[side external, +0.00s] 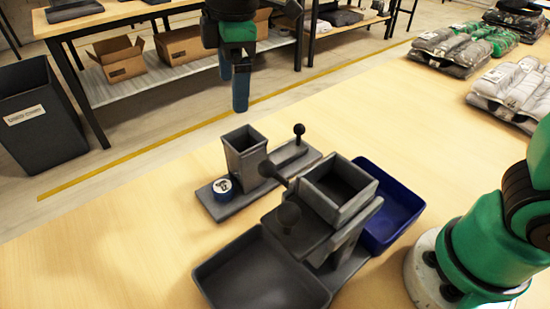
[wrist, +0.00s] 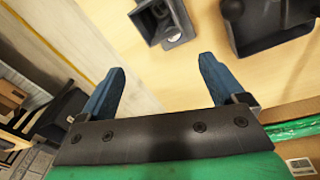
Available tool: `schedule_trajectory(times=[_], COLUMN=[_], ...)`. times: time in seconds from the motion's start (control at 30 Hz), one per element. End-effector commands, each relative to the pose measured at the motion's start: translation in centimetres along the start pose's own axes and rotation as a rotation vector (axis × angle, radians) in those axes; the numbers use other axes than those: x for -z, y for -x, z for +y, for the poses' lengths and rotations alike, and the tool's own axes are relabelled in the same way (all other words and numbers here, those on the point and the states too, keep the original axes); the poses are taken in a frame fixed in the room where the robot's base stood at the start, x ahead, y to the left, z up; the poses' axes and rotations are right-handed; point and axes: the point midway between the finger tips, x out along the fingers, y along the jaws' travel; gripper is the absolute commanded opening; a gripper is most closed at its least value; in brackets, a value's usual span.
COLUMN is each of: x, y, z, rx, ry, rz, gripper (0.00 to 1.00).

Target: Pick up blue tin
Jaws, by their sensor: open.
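The blue tin (side external: 222,187) is a small round tin with a pale, dark-marked top. In the side external view it sits on the grey base plate (side external: 240,203) of a small fixture, in front of its square grey funnel (side external: 245,152). My gripper (side external: 233,92) hangs above and behind the fixture, clear of the tin, with its blue fingers down. In the wrist view my gripper (wrist: 162,66) is open, with nothing between the fingers.
A larger grey hopper (side external: 338,190) with ball-ended levers stands right of the tin, between a dark grey tray (side external: 262,278) and a blue tray (side external: 391,205). Folded garments (side external: 450,50) lie at the back right. The wooden table (side external: 110,240) is clear left of the fixture.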

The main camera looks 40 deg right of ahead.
Motion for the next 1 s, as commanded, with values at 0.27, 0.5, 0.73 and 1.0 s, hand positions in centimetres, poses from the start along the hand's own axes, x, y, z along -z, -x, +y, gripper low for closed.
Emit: schedule_trajectory(times=[0.27,0.5,0.73,1.0], x=[3.9,3.4,3.1,2.9], y=[-4.2,-10.4,-13.5,-17.1], z=[-0.8,-1.3,-1.6,-1.9], rx=[0.104,0.102,0.101,0.101], ry=[0.301,0.297,0.295,0.294], rz=[-0.065,-0.063,-0.062,-0.062], gripper=[0.89,0.89,0.89,0.89])
